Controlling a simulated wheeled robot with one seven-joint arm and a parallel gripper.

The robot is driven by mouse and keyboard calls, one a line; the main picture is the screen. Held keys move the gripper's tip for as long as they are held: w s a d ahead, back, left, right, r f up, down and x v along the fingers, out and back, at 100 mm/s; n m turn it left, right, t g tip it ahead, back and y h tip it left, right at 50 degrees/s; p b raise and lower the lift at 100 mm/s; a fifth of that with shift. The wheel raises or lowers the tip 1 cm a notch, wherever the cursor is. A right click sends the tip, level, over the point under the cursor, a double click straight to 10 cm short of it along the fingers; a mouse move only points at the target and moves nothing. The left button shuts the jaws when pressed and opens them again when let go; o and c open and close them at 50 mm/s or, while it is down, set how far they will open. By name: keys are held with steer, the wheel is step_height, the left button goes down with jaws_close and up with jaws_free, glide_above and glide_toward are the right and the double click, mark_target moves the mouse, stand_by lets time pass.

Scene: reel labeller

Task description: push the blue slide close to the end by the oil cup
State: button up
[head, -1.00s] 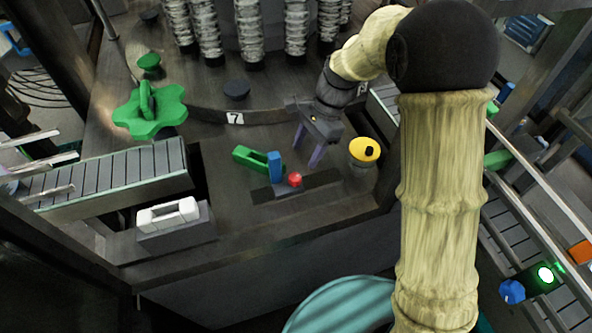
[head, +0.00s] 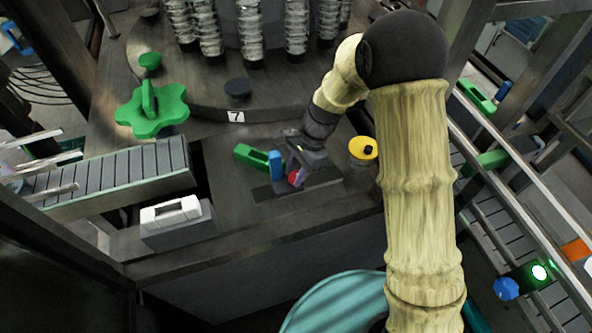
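The blue slide (head: 276,165) is a small upright blue block on a dark rail (head: 264,193), toward the rail's left part. A red knob (head: 292,178) sits just right of it, partly covered by my gripper. The oil cup (head: 362,150), yellow with a black spot on top, stands beyond the rail's right end. My gripper (head: 299,179) is low over the rail, just right of the blue slide and at the red knob.
A green slotted block (head: 250,155) lies just left of the blue slide. A green star-shaped handwheel (head: 151,110) and a white handle (head: 170,212) are farther left, near a conveyor (head: 110,172). A round plate marked 7 (head: 236,117) lies behind.

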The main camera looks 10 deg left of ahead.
steer(key=c, duration=0.3)
steer(key=shift+c, duration=0.2)
steer(key=shift+m, duration=0.4)
steer(key=m+t, duration=0.1)
steer(key=m, duration=0.1)
steer(key=m+y, duration=0.1)
steer(key=m, duration=0.1)
steer(key=shift+m+t, duration=0.3)
steer(key=shift+t, duration=0.1)
steer(key=m+t, duration=0.2)
steer(key=m, duration=0.3)
steer(key=shift+b, duration=0.35)
steer(key=o, duration=1)
